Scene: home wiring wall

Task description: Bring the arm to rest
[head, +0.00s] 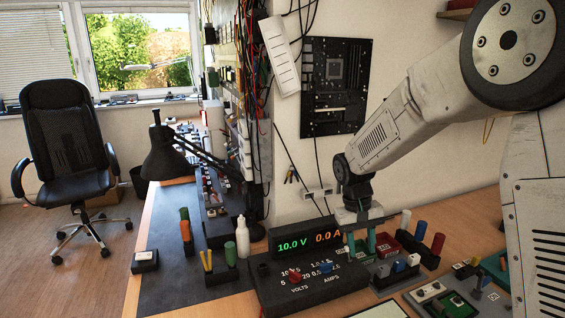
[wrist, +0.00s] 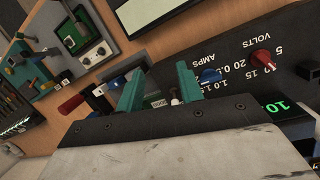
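My arm reaches in from the right in the head view, with its wrist bent so that my gripper (head: 361,243) points down at the bench. The gripper is just right of the power supply (head: 312,277), whose display reads 10.0 V and 0.0 A. In the wrist view the two teal fingers of my gripper (wrist: 158,90) stand apart with a gap between them. Small white and green parts show in that gap, seemingly behind the fingers, and nothing looks gripped. The power supply also shows in the wrist view (wrist: 232,66), beside the fingers. Whether the fingertips touch anything is unclear.
A red bin (head: 388,246) and a dark holder with coloured cylinders (head: 418,248) stand close right of the gripper. A board with a green module (head: 450,302) lies in front. A black lamp (head: 172,155) and white bottle (head: 243,237) stand left. A motherboard (head: 334,87) hangs behind.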

